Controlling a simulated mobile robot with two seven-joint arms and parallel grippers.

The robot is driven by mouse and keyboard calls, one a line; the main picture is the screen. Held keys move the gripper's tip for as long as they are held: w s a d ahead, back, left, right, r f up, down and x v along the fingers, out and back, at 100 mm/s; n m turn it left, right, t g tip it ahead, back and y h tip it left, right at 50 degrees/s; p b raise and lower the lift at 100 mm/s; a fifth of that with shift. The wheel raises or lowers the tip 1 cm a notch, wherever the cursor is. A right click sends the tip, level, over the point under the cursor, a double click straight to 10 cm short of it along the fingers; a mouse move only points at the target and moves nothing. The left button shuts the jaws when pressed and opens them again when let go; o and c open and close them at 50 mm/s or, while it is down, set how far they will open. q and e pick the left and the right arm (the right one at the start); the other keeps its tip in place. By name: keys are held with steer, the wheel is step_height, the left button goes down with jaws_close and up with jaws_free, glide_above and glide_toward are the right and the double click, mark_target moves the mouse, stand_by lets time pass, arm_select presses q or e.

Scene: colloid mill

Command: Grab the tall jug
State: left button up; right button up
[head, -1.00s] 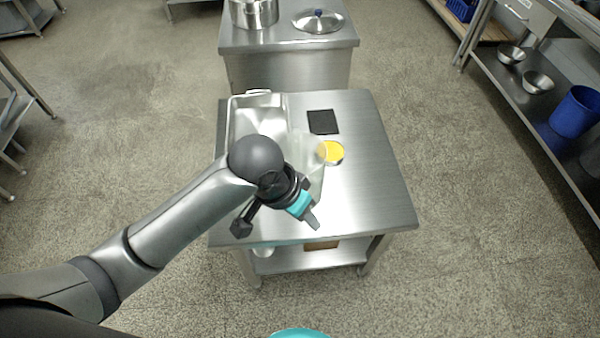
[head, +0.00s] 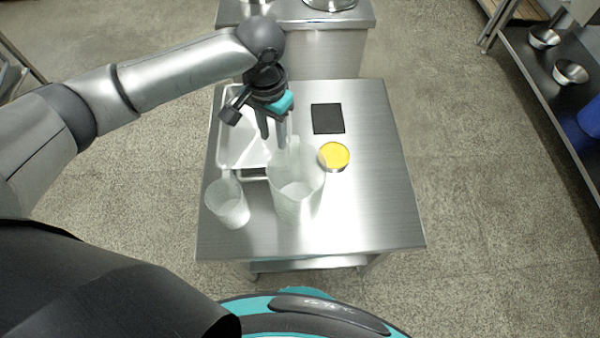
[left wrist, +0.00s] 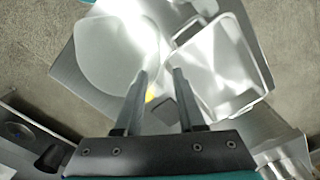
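The tall jug (head: 297,192) is translucent and whitish. It stands upright on the steel table, near its middle, with its handle side toward the far edge. My left gripper (head: 274,142) points down just behind the jug's rim, near the handle. Its two fingers are apart. In the left wrist view the jug (left wrist: 118,55) is a large pale shape at upper left, and the open fingers (left wrist: 160,82) show nothing held between them. Whether a finger touches the handle cannot be told. My right gripper is not in view.
A smaller translucent cup (head: 228,206) stands left of the jug. A metal tray (head: 229,150) lies behind it, under my left arm. A yellow-topped round container (head: 334,156) and a black pad (head: 328,118) are to the right. The table's right front (head: 375,215) is clear.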

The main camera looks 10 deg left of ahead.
arm_select(q)
steer(key=b, duration=0.1)
glide_above(277, 170)
step_height(277, 170, down, 4)
steer(key=shift+w+f, duration=0.1)
step_height(277, 170, down, 4)
steer(key=shift+b, duration=0.8)
steer(key=shift+f, duration=0.6)
step_height(277, 170, down, 4)
steer(key=shift+r+b, duration=0.15)
steer(key=shift+b, duration=1)
steer(key=shift+f, duration=0.45)
steer(key=shift+r, duration=0.1)
jaws_close()
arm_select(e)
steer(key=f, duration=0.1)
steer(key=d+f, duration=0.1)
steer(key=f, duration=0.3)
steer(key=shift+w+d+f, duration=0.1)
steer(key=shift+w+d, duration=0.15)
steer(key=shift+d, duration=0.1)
